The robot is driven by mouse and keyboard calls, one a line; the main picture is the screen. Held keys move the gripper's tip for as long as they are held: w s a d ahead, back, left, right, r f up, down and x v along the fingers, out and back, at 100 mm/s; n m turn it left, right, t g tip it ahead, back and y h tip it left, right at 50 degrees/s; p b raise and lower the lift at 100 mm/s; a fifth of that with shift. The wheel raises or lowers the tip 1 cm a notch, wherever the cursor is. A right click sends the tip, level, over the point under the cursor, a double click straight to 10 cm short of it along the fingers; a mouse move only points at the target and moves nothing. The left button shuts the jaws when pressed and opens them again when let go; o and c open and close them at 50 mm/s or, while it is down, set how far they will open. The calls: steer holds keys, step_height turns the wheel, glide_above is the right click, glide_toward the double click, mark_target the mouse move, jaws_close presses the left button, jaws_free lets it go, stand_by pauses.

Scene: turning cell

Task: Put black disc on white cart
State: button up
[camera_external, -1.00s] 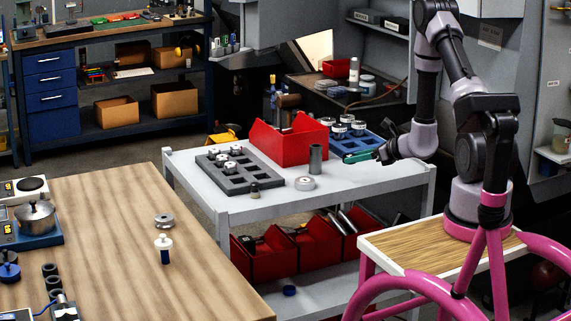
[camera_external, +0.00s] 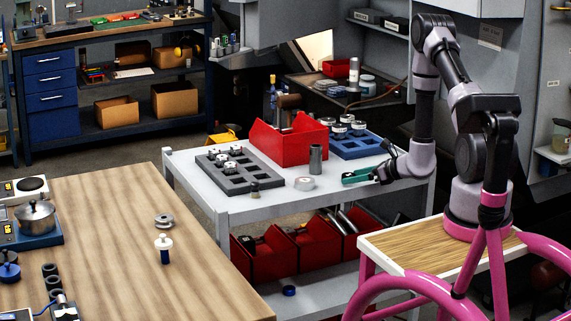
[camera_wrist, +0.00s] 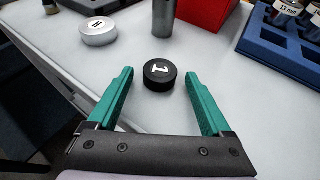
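The black disc (camera_wrist: 160,74), marked with a white "1", lies flat on the light top of the white cart (camera_external: 215,201) in the wrist view. The cart's top also shows in that view (camera_wrist: 215,65). My gripper (camera_external: 357,176) is open with green fingers, low over the right part of the cart top in the external view. In the wrist view its fingertips (camera_wrist: 158,78) are on either side of the disc, with gaps on both sides. I cannot make out the disc in the external view.
A white-silver disc (camera_external: 305,183) and a grey cylinder (camera_external: 315,158) stand near the gripper. A red bin (camera_external: 285,145), a blue tray (camera_external: 358,147) and a dark grey tray (camera_external: 240,180) are farther back or left. A wooden table (camera_external: 110,225) stands at the left.

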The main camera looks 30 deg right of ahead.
steer(key=shift+r, duration=0.15)
steer(key=v, duration=1.2)
steer(key=s+a+r+n+g+y, duration=0.2)
steer(key=s+a+r+n+g, duration=0.2)
steer(key=a+r+n, duration=0.5)
steer(key=s+a+r+n+g+y, duration=0.2)
steer(key=s+a+r+n+g, duration=0.3)
steer(key=r, duration=0.7)
steer(key=s+d+r+n+t+h, duration=0.2)
steer(key=s+r+n+h, duration=0.2)
steer(key=s+r+n, duration=0.1)
steer(key=s+d+r+n+t+h, duration=0.2)
steer(key=s+r+n+h, duration=0.3)
steer(key=s+r, duration=0.3)
steer(key=shift+d+r+n+t, duration=0.3)
steer(key=shift+r+n+t, duration=0.1)
steer(key=shift+r+n, duration=0.4)
